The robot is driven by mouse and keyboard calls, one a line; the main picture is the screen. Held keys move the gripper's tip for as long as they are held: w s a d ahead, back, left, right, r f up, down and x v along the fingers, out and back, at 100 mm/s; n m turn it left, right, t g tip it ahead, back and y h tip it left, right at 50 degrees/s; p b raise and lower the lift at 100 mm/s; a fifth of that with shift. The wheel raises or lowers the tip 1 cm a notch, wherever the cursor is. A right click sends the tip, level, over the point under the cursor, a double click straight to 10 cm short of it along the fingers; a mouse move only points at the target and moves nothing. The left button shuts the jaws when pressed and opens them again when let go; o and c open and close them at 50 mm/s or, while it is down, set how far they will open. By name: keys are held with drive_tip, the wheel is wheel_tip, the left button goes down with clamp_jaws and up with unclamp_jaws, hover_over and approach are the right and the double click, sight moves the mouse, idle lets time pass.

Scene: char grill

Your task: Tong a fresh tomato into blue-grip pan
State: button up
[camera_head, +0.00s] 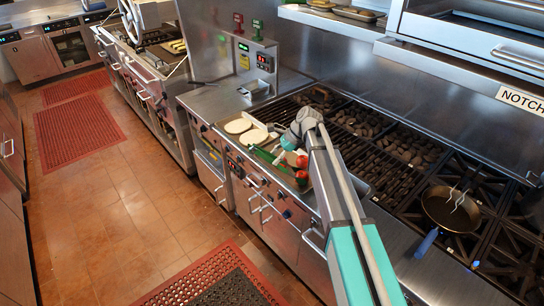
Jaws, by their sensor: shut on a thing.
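Red tomatoes (302,177) lie at the front left of the char grill, beside a green-edged tray or board (262,155). My gripper (285,147) is just above and left of them, at the far end of my arm. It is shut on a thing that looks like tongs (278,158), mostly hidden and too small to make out. I cannot tell whether the tongs touch a tomato. The blue-grip pan (437,212) sits on a burner at the right, its blue handle (427,243) pointing toward the front left. A thin pale metal shape shows inside it.
Pale flat rounds (238,126) lie left of the grill grates (350,118). Dark chunks fill parts of the grates. Burner grates (482,182) surround the pan. A shelf (333,22) and a hooded unit overhang the back. The steel front ledge is mostly clear.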

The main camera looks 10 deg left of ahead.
drive_tip(key=shift+c, duration=0.3)
clamp_jaws()
wheel_tip(320, 180, up, 12)
drive_tip(key=p, duration=1.2)
drive_tip(key=shift+f, duration=0.15)
wheel_tip(320, 180, down, 8)
drive_tip(key=b, duration=0.8)
drive_tip(key=shift+r, duration=0.2)
drive_tip(key=shift+s, duration=0.2)
